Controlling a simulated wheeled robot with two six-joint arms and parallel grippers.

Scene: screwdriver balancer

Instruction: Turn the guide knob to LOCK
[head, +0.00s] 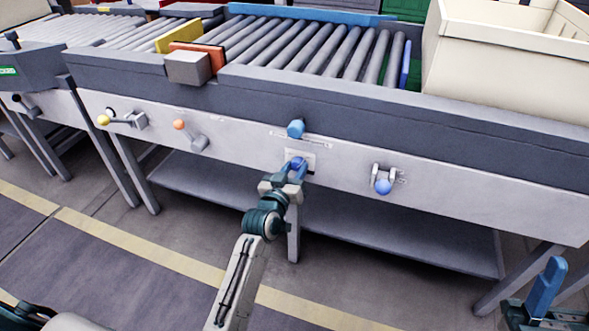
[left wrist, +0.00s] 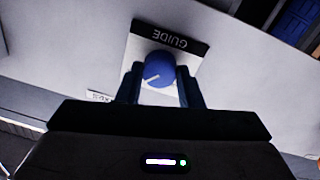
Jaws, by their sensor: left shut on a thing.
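The guide knob is round and blue with a white pointer line, on a white plate (left wrist: 118,75) with a dark strip reading GUIDE, upside down in the left wrist view. The knob (left wrist: 160,66) sits between the two fingers of my left gripper (left wrist: 160,88), which is shut on it. The pointer slants to the lower left there. No LOCK mark is readable. In the head view the knob (head: 298,163) is on the front panel, with my left gripper (head: 294,175) at it. My right gripper (head: 545,295) shows partly at the bottom right; its jaw opening is unclear.
A blue knob (head: 295,128) is just above. A blue-ended lever (head: 382,187) is to the right; orange (head: 179,124) and yellow (head: 103,119) ones are to the left. Above runs the roller conveyor (head: 300,45) with a beige crate (head: 500,60). A grey shelf (head: 400,238) lies below.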

